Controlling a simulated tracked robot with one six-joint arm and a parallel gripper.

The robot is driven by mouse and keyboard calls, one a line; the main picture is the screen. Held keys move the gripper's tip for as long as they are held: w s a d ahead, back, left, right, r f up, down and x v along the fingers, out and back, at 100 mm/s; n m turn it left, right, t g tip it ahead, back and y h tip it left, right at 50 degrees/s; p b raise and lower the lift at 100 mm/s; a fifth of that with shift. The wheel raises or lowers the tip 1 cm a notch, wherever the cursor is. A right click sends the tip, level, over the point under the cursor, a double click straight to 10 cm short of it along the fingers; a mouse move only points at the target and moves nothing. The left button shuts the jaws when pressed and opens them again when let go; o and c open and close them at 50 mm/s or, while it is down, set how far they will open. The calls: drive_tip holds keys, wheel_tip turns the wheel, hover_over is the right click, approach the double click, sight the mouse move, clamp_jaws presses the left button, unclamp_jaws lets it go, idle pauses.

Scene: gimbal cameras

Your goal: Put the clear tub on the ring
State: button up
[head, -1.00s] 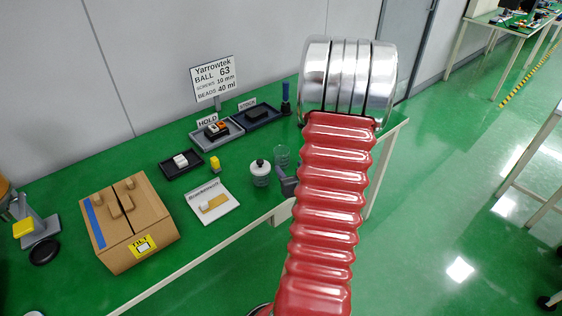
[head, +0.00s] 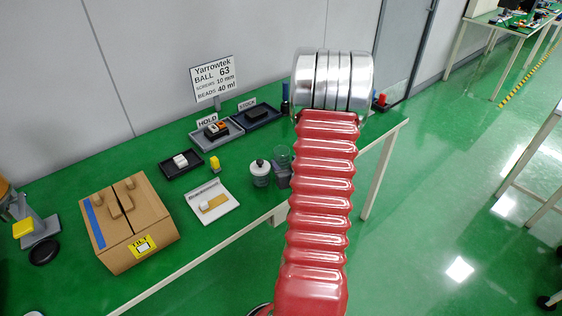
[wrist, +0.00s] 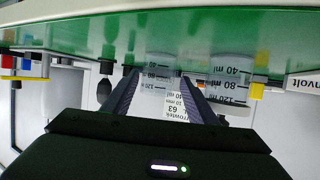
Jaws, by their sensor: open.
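The clear tub (head: 283,152) stands on the green bench near its front edge, right of a white-lidded jar (head: 260,168). My gripper (head: 283,176) is at the tub's near side and hides its lower part. In the wrist view, which is upside down, the open fingers (wrist: 160,77) point at the tub (wrist: 157,70), whose printed scale shows between the tips. I cannot tell whether either finger touches it. A flat black round piece (head: 43,251) at the far left of the bench may be the ring; its centre is not clear.
The jar, with a similar scale, is close beside the fingers in the wrist view (wrist: 230,78). A white tray (head: 228,211), a cardboard box (head: 165,222), a yellow piece (head: 215,163) and dark trays (head: 166,171) stand left of the tub. A grey stand (head: 40,232) is by the black piece.

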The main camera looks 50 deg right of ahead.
sight(284, 160)
drive_tip(key=shift+x, duration=1.85)
drive_tip(key=shift+s+d, duration=0.1)
drive_tip(key=shift+c, duration=0.3)
drive_tip(key=c, duration=1)
drive_tip(key=shift+r, duration=0.1)
drive_tip(key=shift+r, duration=4.9)
